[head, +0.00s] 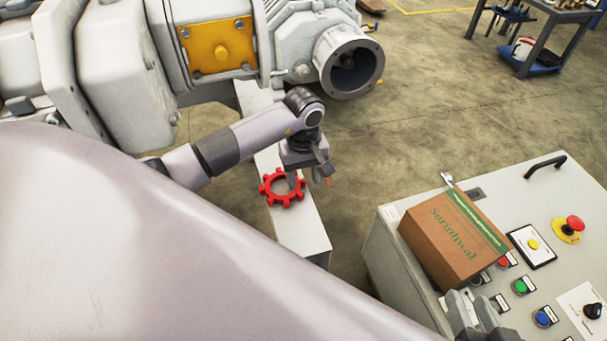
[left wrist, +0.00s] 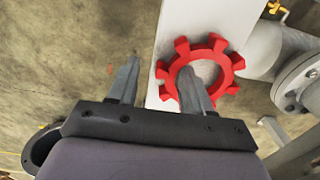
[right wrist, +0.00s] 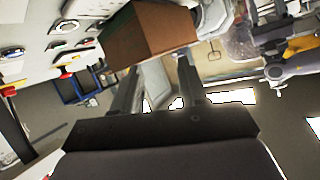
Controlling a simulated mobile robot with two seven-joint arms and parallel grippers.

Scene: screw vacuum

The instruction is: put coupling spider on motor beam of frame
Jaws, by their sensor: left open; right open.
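The red toothed coupling spider (head: 283,201) lies flat near the end of the pale motor beam (head: 302,238) of the frame. My left gripper (head: 311,178) is open over the spider. In the left wrist view one finger overlaps the spider's ring (left wrist: 228,68) and its hole, while the other is beyond the beam's (left wrist: 182,22) edge, over the floor. I cannot tell whether the fingers touch the spider. My right gripper (head: 463,298) is open and empty at the bottom of the head view, by the control panel; its fingers also show in the right wrist view (right wrist: 156,72).
A large grey pump with a round open flange (head: 372,68) stands behind the beam. A cardboard box (head: 440,245) sits on the control panel (head: 405,215) with buttons at right. A workbench (head: 545,25) is far back. Floor between beam and panel is clear.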

